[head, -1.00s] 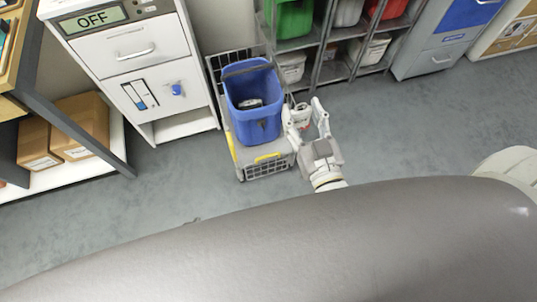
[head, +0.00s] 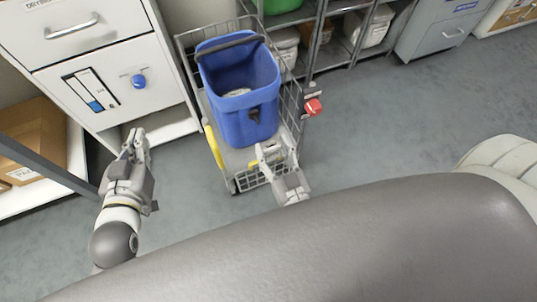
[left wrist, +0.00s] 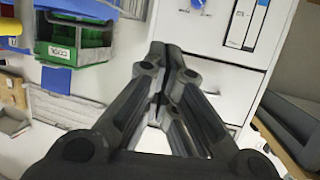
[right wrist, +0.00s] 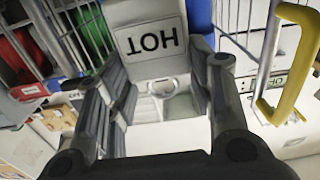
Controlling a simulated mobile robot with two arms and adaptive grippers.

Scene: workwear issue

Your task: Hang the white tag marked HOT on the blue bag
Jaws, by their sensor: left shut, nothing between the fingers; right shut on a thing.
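The blue bag (head: 225,115) stands open on a wire trolley, its dark handle across the top and a black clip on its front. A strip of blue shows behind the tag in the right wrist view (right wrist: 201,16). The white tag marked HOT (right wrist: 150,52) is upside down between the fingers of my right gripper (right wrist: 165,65), which is shut on it. In the head view my right gripper (head: 275,152) is just in front of the bag's lower right; I cannot make out the tag there. My left gripper (head: 135,142) is shut and empty, left of the trolley.
The trolley (head: 252,182) has wire sides and yellow parts; a yellow handle (right wrist: 292,65) is close right of my right gripper. A red item (head: 313,107) is at the trolley's right side. A white cabinet (head: 150,55) stands left, shelves (head: 335,55) behind. Floor at right is clear.

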